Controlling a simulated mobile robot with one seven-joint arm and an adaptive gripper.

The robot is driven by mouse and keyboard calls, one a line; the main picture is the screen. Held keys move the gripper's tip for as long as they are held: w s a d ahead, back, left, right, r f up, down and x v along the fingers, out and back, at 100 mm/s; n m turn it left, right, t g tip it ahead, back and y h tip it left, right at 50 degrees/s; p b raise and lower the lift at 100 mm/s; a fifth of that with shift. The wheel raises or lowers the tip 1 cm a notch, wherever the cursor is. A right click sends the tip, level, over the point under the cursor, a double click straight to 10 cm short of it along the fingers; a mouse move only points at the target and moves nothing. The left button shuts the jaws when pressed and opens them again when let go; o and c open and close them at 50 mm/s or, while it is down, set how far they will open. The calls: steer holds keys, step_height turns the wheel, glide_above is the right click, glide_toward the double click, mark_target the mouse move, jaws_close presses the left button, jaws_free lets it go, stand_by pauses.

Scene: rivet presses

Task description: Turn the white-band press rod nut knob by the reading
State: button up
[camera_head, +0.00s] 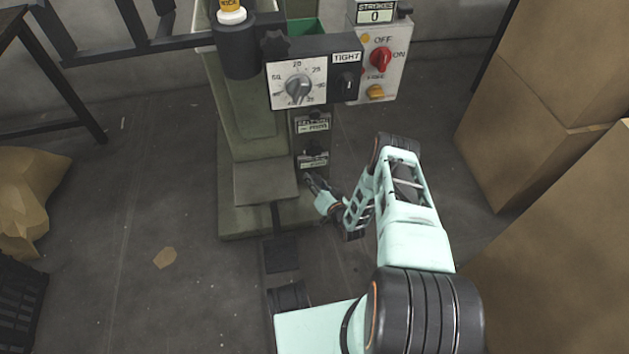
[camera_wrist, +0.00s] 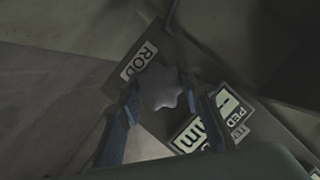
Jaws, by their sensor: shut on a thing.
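The green press (camera_head: 258,135) stands at the middle of the head view, with a narrow dark panel (camera_head: 299,140) low on its front right. In the wrist view a grey star-shaped knob (camera_wrist: 160,87) sits beside a label reading ROD (camera_wrist: 139,62). My gripper (camera_head: 309,178) is low at the front of this panel. In the wrist view my gripper (camera_wrist: 167,95) has one finger on each side of the knob and is shut on it. The knob is too small and covered to make out in the head view. Small display plates (camera_head: 314,125) on the panel are too blurred to read.
Above the panel are a dial box (camera_head: 297,83), a TIGHT switch (camera_head: 347,85) and a control box (camera_head: 381,55) with a red knob. Cardboard boxes (camera_head: 545,65) stand at the right. A sack (camera_head: 22,195) and black crate (camera_head: 18,300) lie at the left. The floor between is mostly clear.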

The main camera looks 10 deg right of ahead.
steer(key=m+t+y, duration=0.1)
steer(key=m, duration=0.2)
steer(key=shift+y, duration=0.4)
steer(key=shift+w+m+t+y, duration=0.1)
steer(key=shift+m+t+y, duration=0.4)
steer(key=shift+m, duration=1.1)
steer(key=shift+r, duration=0.1)
steer(key=o, duration=1.2)
steer(key=shift+v, duration=3.8)
